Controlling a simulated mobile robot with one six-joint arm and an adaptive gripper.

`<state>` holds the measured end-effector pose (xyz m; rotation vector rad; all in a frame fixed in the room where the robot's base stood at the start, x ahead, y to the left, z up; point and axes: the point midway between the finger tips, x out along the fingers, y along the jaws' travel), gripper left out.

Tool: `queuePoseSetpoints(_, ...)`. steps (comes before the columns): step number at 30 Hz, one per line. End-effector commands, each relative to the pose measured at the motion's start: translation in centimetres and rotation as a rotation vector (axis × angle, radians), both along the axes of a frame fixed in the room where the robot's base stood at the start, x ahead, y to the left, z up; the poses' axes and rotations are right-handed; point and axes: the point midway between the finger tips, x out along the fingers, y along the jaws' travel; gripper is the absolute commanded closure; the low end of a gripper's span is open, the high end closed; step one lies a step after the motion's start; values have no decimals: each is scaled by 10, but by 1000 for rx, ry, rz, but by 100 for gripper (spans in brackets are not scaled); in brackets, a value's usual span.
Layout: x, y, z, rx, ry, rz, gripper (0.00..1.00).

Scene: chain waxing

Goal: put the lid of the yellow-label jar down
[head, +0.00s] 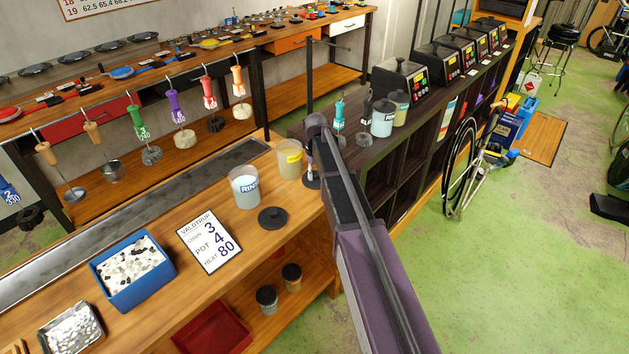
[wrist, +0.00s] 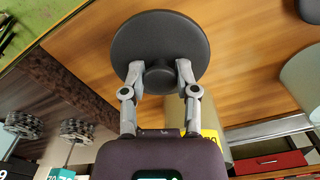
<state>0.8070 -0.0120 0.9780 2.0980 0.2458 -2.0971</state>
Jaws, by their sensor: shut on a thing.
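The yellow-label jar (head: 290,158) stands open on the wooden bench, with pale content inside. My gripper (head: 311,168) is just right of it, partly hidden by my arm. In the wrist view my gripper (wrist: 159,80) is shut on the knob of a round dark lid (wrist: 160,38). The lid also shows in the head view (head: 312,183), low over the bench near its right end. I cannot tell whether it touches the wood.
A jar marked RINSE (head: 244,188) stands open left of the yellow-label jar. Another dark lid (head: 272,218) lies in front of it. A white card (head: 209,241) and a blue bin (head: 132,271) are further left. Tools hang on hooks behind. Shelving (head: 405,150) stands to the right.

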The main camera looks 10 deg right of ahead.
Motion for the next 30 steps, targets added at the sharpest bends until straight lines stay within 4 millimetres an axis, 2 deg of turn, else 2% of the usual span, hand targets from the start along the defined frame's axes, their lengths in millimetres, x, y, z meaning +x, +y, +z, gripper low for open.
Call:
queuePoseSetpoints(3,11,-1,-4,0,0,0,100)
queuePoseSetpoints(15,9,0,-35,0,0,1,100)
queuePoseSetpoints(30,9,0,-38,0,0,1,100)
